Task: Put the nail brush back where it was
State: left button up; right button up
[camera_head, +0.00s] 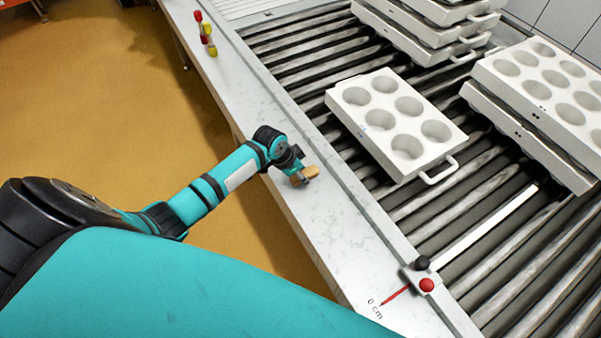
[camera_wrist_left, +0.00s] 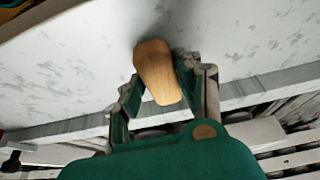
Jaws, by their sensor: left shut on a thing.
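The nail brush (camera_head: 308,173) has a light wooden body and is at my left gripper (camera_head: 301,178), over the pale metal ledge beside the rollers. In the left wrist view the wooden brush (camera_wrist_left: 158,72) sits between the two fingers of my left gripper (camera_wrist_left: 160,85), which is shut on it. The underside of the brush and any bristles are hidden. I cannot tell whether the brush touches the ledge. My right gripper is not in view.
The ledge (camera_head: 323,222) is mostly bare. Red and yellow items (camera_head: 207,36) stand at its far end. A white mould tray (camera_head: 376,128) lies on the rollers, with stacked trays (camera_head: 545,85) to the right. A red knob (camera_head: 427,285) and black knob (camera_head: 422,262) are near the front.

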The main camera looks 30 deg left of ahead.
pick_arm(q)
jog(key=o, duration=1)
jog(key=shift+f, duration=0.1)
jog(key=v, duration=1.2)
jog(key=shift+w, duration=0.1)
